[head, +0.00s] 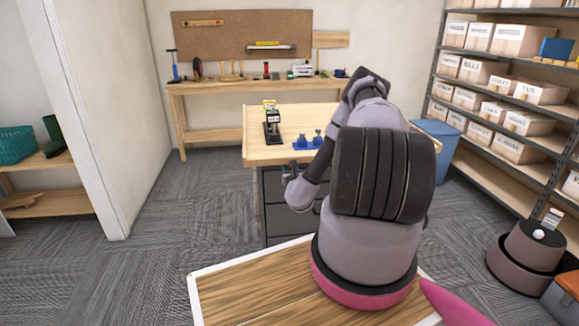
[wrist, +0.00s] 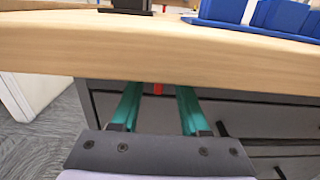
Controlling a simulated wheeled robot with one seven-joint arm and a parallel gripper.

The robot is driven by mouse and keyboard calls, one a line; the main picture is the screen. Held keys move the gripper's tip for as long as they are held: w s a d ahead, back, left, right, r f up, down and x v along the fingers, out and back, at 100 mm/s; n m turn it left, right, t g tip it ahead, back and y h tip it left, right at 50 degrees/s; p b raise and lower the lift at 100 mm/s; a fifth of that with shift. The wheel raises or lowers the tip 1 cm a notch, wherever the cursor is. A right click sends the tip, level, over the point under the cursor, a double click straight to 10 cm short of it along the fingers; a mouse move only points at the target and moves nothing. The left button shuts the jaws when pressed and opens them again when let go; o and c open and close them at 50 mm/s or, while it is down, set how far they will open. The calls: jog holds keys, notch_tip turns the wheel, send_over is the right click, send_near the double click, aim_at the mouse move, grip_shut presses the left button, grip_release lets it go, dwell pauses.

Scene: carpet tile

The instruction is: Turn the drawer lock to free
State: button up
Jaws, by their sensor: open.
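The dark grey drawer unit (head: 277,213) stands under the front of the wooden worktable (head: 255,140). In the wrist view its drawer fronts (wrist: 270,122) lie below the table edge. A small red part (wrist: 158,89), apparently the drawer lock, shows just under that edge; its turn position cannot be made out. My gripper (wrist: 158,95) is open, with one teal finger on each side of the red part; I cannot tell whether they touch it. In the head view my gripper (head: 290,170) is at the upper front of the drawer unit, and the lock is not clearly visible.
On the worktable stand a black device (head: 272,125) and blue bins (head: 308,141). The table edge (wrist: 160,50) is close above my fingers. A blue bin (head: 437,150) and shelving (head: 500,95) are at the right. Carpet at the left (head: 185,205) is clear.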

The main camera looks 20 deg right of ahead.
grip_shut()
jog(key=shift+m, duration=0.3)
jog(key=shift+s+d+f+m, duration=0.1)
jog(key=shift+m, duration=2.75)
jog(key=shift+d+f+m, duration=0.1)
jog(key=shift+m, duration=2.8)
jog(key=shift+s+d+f+m, duration=0.1)
jog(key=shift+m, duration=2.75)
